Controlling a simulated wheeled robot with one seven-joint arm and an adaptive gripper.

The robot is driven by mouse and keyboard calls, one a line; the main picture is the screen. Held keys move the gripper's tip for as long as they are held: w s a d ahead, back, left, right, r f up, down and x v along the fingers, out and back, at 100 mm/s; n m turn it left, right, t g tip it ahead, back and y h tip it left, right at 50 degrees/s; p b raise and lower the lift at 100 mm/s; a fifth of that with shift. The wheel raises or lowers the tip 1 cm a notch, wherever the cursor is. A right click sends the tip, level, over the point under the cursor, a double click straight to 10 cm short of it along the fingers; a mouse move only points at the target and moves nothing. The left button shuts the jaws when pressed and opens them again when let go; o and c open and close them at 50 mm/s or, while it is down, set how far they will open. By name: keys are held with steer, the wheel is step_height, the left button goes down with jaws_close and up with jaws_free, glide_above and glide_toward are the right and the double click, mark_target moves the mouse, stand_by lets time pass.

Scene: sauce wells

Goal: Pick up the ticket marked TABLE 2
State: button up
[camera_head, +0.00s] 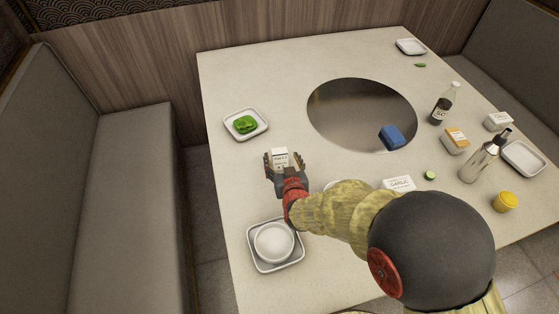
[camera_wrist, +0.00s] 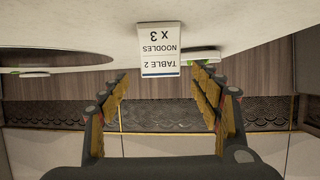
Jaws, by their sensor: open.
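The white ticket (camera_wrist: 160,48) marked TABLE 2, NOODLES X 3 shows upside down in the wrist view, with a blue stripe. It stands upright on the table, and in the head view the ticket (camera_head: 280,154) is a small white card. I see no contact.
A dish with a green item (camera_head: 261,131) is behind and left of the ticket. A tray (camera_head: 251,257) with a bowl is at front left. A round dark opening (camera_head: 345,105) with a blue block (camera_head: 392,137) is to the right. Bottles and containers stand further right.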

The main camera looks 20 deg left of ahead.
mark_target(280, 155)
steer(key=b+x, duration=0.1)
steer(key=x, duration=0.1)
steer(key=b+x, duration=0.1)
steer(key=shift+w+a+f, duration=0.15)
steer(key=shift+w+f, duration=0.1)
steer(key=shift+f, duration=0.15)
steer(key=shift+w+a, duration=0.2)
steer(key=shift+w, duration=0.15)
steer(key=shift+c, duration=0.3)
steer(key=c, duration=1.1)
steer(key=shift+r, duration=0.1)
steer(key=shift+c, duration=0.5)
